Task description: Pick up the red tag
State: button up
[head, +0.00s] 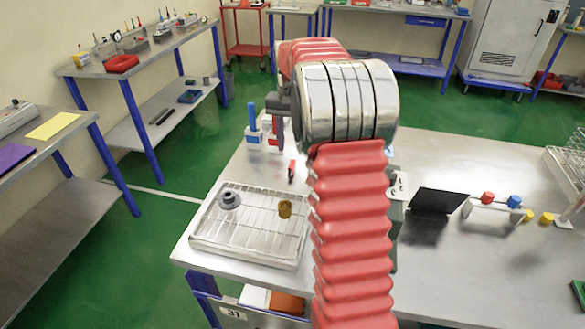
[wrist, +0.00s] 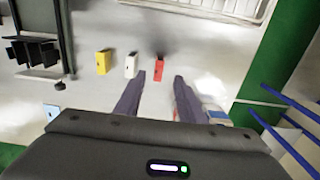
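A small red piece, apparently the same tag, shows in the head view (head: 291,171) beside my arm. My gripper (wrist: 160,80) is open, with its two dark fingers apart and nothing between them.
A wire rack (head: 249,224) holds a grey part (head: 229,199) and a brass-coloured part (head: 285,209). A blue-and-white holder (wrist: 215,115) stands close to the right finger. Dark equipment (wrist: 35,45) stands at left.

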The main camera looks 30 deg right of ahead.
aim_at(292, 165)
jog(key=shift+f, duration=1.85)
jog(key=shift+f, duration=0.1)
jog(key=shift+f, duration=2.5)
jog(key=shift+c, duration=0.5)
grip_shut()
